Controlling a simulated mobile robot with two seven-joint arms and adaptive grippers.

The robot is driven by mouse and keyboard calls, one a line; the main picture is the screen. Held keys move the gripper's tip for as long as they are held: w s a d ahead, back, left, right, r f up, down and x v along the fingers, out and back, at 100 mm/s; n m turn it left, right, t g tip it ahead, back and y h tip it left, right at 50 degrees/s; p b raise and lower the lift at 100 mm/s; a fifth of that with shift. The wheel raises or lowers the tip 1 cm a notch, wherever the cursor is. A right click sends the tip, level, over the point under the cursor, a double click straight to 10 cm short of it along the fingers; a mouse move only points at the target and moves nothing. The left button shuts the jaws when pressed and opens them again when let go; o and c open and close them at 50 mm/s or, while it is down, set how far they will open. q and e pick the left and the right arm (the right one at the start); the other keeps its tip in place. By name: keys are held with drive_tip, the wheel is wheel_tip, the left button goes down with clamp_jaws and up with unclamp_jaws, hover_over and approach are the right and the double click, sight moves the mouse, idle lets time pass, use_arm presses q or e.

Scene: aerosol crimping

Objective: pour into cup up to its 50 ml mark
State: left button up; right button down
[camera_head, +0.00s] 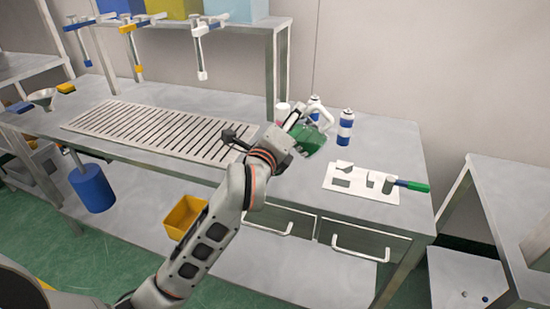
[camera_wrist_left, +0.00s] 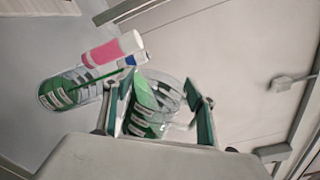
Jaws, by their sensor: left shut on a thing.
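My left gripper (camera_head: 310,140) is over the right part of the bench, with its green fingers partly hidden by the wrist. In the left wrist view, the gripper (camera_wrist_left: 160,112) is shut on a clear vessel (camera_wrist_left: 165,92) with green markings. I cannot tell the liquid level in either vessel, or how far the held one is tilted. The second cup is not clearly visible in the head view. My right gripper is not in view.
A pink and white container (camera_wrist_left: 112,50) is close to the held vessel. Blue and white spray cans (camera_head: 345,127) stand behind the gripper. A slotted grate (camera_head: 150,130) covers the left bench.

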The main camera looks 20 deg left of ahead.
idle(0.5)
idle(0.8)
use_arm(q)
drive_tip(key=shift+b, duration=0.3)
idle(0.3)
drive_tip(key=r+m+p, duration=0.2)
drive_tip(key=p, duration=0.1)
drive_tip(key=shift+d+r, duration=0.3)
drive_tip(key=shift+d, duration=0.1)
drive_tip(key=shift+r+m+p, duration=0.15)
drive_tip(key=shift+m+p, duration=0.2)
drive_tip(key=shift+m, duration=0.15)
drive_tip(key=shift+d, duration=0.1)
